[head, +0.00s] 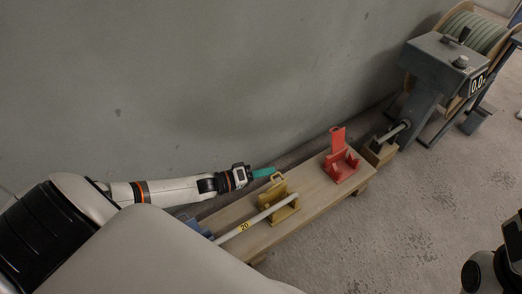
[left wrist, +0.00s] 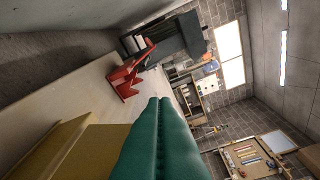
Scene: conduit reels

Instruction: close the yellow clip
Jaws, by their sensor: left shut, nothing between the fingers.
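The yellow clip (head: 270,208) stands on a wooden plank, with its looped flap raised at the back. A pale pipe marked 20 (head: 245,226) lies with its end at the clip. My left gripper (head: 272,172), with teal fingers, is shut and empty just behind and left of the clip's raised flap. I cannot tell if they touch. In the left wrist view the shut teal fingers (left wrist: 160,102) fill the lower middle, with part of the yellow clip (left wrist: 65,150) beside them at lower left. My right gripper's fingers are not in view.
A red clip (head: 341,168) with its flap up stands farther along the plank (head: 312,192). A blue clip (head: 195,228) is partly hidden by my arm. A grey machine (head: 437,62) and cable reel (head: 478,32) stand at upper right. A wall (head: 180,80) runs close behind.

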